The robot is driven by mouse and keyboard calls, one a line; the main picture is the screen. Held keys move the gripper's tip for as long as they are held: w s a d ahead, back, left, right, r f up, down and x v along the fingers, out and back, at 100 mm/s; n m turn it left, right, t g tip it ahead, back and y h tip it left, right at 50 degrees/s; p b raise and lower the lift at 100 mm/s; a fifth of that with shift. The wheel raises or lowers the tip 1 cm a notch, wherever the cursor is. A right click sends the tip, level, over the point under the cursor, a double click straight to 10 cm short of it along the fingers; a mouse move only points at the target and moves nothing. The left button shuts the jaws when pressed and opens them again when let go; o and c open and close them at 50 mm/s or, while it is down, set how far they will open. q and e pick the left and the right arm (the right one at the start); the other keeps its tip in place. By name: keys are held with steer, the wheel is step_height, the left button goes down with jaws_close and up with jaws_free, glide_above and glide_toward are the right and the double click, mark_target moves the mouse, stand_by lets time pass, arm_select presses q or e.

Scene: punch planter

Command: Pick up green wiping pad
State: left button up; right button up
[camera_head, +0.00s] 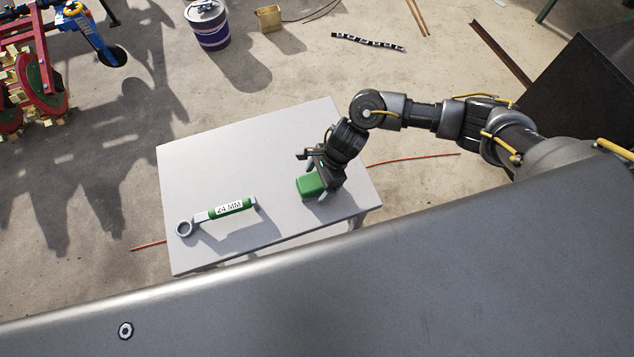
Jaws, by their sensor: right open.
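The green wiping pad (310,185) is a small green block on the right part of the light grey table (205,160). My right gripper (314,172) is over the pad, at its upper right side, with its jaws open. One finger stands out to the left above the pad, and the other side of the gripper is close against the pad's right. I cannot tell whether the fingers touch it. Part of the pad is hidden by the gripper. My left gripper is not in the view.
A wrench (217,213) with a green handle labelled 24 MM lies on the table's left front part. The table's back left is clear. A purple bucket (209,28) and a small wooden box (269,18) stand on the floor behind. Red machinery (35,80) is at the far left.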

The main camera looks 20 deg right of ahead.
steer(key=shift+f, duration=0.15)
stand_by(0.4)
steer(key=c, duration=1.1)
